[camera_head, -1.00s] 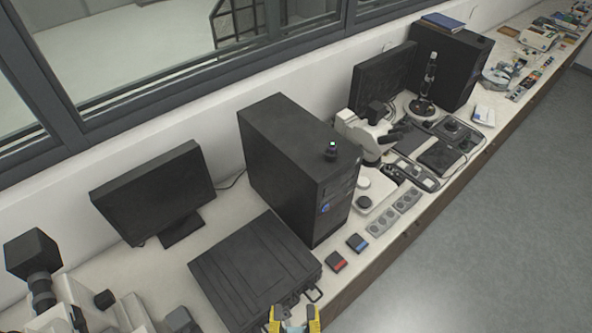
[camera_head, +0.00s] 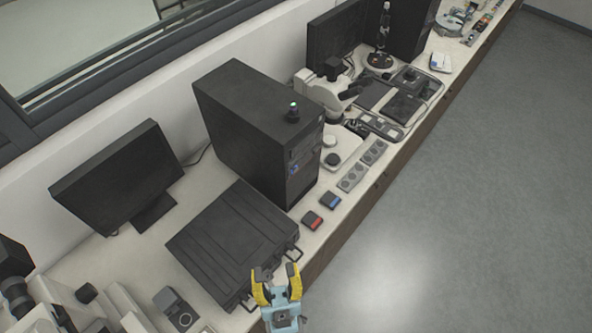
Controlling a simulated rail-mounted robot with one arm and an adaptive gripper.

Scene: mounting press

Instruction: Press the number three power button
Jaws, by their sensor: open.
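My gripper (camera_head: 276,271) shows at the bottom middle, with two yellow fingers apart and nothing visible between them. It appears beside the front edge of the black case, in front of the counter edge. Two grey panels with round button-like parts, a nearer one (camera_head: 352,177) and a farther one (camera_head: 374,151), lie along the front of the counter. They are up and to the right of my gripper, well apart from it. Any numbers are too small to read, so I cannot tell which part is the number three power button.
A black case (camera_head: 225,240) lies left of my gripper. A red-topped block (camera_head: 312,220) and a blue-topped block (camera_head: 331,201) sit near the edge. Behind them stand a black computer tower (camera_head: 250,130), a monitor (camera_head: 117,178) and a white microscope (camera_head: 325,92). The floor (camera_head: 440,220) at right is clear.

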